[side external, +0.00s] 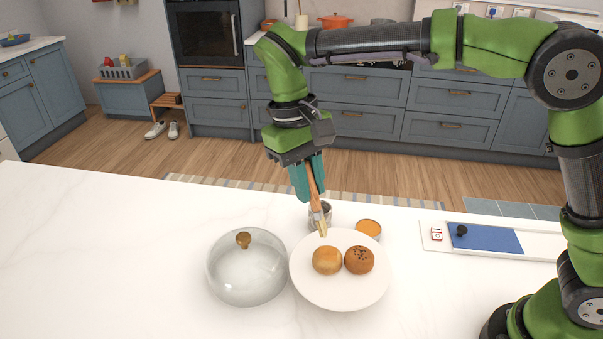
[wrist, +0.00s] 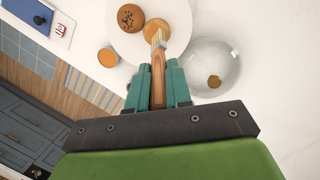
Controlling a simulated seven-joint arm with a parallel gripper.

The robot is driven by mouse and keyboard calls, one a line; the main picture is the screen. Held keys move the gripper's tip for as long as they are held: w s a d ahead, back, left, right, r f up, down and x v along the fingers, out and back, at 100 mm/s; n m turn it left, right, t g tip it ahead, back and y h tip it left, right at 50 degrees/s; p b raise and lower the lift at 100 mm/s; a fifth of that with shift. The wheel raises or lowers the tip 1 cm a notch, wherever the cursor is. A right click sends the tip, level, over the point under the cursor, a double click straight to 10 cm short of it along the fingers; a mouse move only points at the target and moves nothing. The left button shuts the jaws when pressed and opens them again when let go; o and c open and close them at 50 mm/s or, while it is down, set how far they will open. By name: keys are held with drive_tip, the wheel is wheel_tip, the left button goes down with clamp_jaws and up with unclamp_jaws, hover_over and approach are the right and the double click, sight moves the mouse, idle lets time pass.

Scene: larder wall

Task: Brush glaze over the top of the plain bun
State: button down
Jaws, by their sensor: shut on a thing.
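My gripper (side external: 307,178) is shut on the wooden handle of a brush (side external: 318,205), whose pale bristles point down. In the wrist view the brush (wrist: 158,62) runs out between the teal fingers of my gripper (wrist: 164,85). The plain bun (side external: 327,260) sits on the left of a white plate (side external: 340,297), with a seeded, darker bun (side external: 359,260) beside it. The bristle tip shows at the plain bun's (wrist: 177,40) edge in the wrist view; I cannot tell whether they touch. A small bowl of orange glaze (side external: 368,228) stands behind the plate.
A glass dome with a wooden knob (side external: 243,275) stands just left of the plate. A white tray with a blue panel (side external: 487,238) lies at the right. The counter's left side is clear.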

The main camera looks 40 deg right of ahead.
sight(308, 164)
drive_tip(key=shift+r, duration=0.15)
drive_tip(key=shift+s+v, duration=0.15)
drive_tip(key=shift+v, duration=0.5)
drive_tip(key=shift+s+v, duration=0.1)
drive_tip(key=shift+v, duration=0.55)
drive_tip(key=shift+d, duration=0.15)
drive_tip(key=w+x, duration=0.1)
drive_tip(key=x, duration=0.6)
drive_tip(key=shift+w+a, duration=0.2)
drive_tip(key=shift+a, duration=0.15)
drive_tip(key=shift+x, duration=1)
drive_tip(key=shift+w, duration=0.25)
drive_tip(key=shift+a, duration=0.1)
idle(2.4)
